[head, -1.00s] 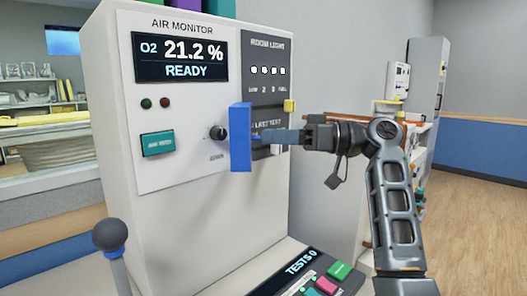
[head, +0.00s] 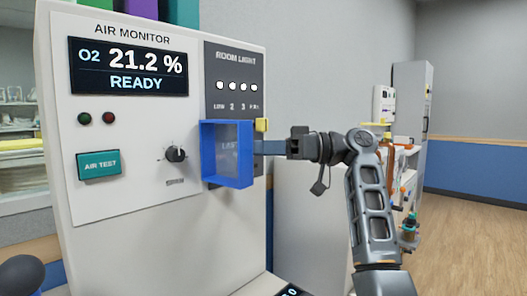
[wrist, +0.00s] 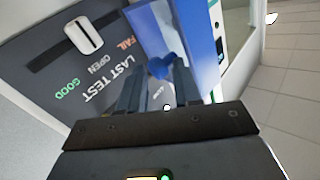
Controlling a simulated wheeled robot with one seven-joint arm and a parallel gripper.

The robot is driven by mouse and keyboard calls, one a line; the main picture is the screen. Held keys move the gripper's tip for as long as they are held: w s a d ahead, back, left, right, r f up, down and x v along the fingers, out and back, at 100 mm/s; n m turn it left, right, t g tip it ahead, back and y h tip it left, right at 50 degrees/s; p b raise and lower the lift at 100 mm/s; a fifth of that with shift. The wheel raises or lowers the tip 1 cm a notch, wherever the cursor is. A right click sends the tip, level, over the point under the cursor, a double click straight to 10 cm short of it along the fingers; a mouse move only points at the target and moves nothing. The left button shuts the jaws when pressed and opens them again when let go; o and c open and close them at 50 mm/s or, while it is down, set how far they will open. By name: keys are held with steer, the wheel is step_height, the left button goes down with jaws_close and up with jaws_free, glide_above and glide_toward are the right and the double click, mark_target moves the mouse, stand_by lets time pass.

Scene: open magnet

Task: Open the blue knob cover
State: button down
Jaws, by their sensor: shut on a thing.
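The blue knob cover (head: 206,160) is a hollow box-shaped frame with a see-through face. In the head view it is swung out to the right of the black knob (head: 176,154), which is uncovered on the white front of the air monitor. The cover overlaps the lower part of the dark room light panel in this view. My gripper (head: 262,147) is right of the cover, shut on it. In the wrist view the blue cover (wrist: 205,30) stands just beyond the fingers (wrist: 160,82), with a small blue part between them. The exact contact is partly hidden.
The teal air test button (head: 99,165) is left of the knob. A yellow piece (head: 262,125) sits at the dark panel's right edge, close to my gripper. A dark round ball (head: 22,275) is at the lower left. Open floor lies at the right.

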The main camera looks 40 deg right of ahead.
steer(key=shift+w+a+f, duration=0.1)
steer(key=shift+w+a, duration=0.35)
steer(key=c, duration=0.9)
jaws_free()
steer(key=shift+a, duration=0.1)
steer(key=v, duration=0.9)
steer(key=shift+w+b, duration=0.2)
steer(key=shift+b, duration=0.1)
